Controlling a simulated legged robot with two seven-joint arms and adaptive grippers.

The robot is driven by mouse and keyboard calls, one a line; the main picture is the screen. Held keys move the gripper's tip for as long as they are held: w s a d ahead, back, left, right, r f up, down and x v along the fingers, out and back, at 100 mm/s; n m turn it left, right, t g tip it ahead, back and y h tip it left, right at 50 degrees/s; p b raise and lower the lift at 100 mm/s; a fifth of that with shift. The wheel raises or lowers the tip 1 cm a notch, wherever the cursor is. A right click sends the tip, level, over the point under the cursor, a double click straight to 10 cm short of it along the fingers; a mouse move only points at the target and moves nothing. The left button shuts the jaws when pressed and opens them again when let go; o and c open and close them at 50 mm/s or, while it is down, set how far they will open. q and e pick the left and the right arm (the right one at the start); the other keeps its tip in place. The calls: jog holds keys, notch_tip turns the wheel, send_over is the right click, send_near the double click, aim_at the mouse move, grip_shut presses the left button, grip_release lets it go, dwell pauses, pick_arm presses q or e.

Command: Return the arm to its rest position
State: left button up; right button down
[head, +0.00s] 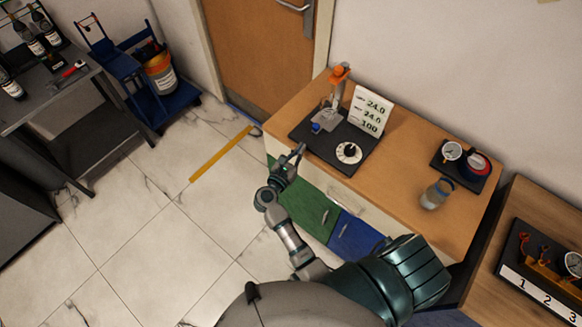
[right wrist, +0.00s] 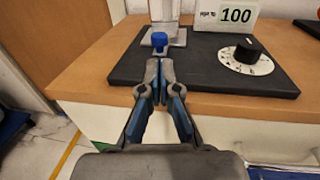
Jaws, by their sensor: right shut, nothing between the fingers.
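My right arm reaches up from the bottom of the head view. Its gripper (head: 297,153) is just off the front left edge of the wooden cabinet (head: 405,185), by the black rig board (head: 328,150). In the right wrist view the gripper (right wrist: 160,78) is shut and empty, with its fingertips together. Behind the fingertips I see a blue knob (right wrist: 159,41) on the board; the fingers cover part of the board's front edge. I cannot tell whether they touch it. My left gripper is not in view.
The board carries a white dial (head: 348,152), a sign (head: 371,111) and an orange-topped stand (head: 339,78). A jar (head: 436,194) and a gauge (head: 452,151) stand farther right. Green and blue drawers (head: 305,205) are below the cabinet top. Open tiled floor (head: 170,225) lies left.

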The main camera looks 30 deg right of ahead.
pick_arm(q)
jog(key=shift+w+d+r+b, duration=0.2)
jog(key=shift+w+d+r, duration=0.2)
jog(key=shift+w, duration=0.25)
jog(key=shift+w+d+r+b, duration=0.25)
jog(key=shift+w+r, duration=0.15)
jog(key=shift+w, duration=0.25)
pick_arm(e)
jog(key=shift+f+v, duration=0.2)
jog(key=shift+v, duration=1)
jog(key=shift+f+v, duration=0.2)
jog(key=shift+v, duration=1.05)
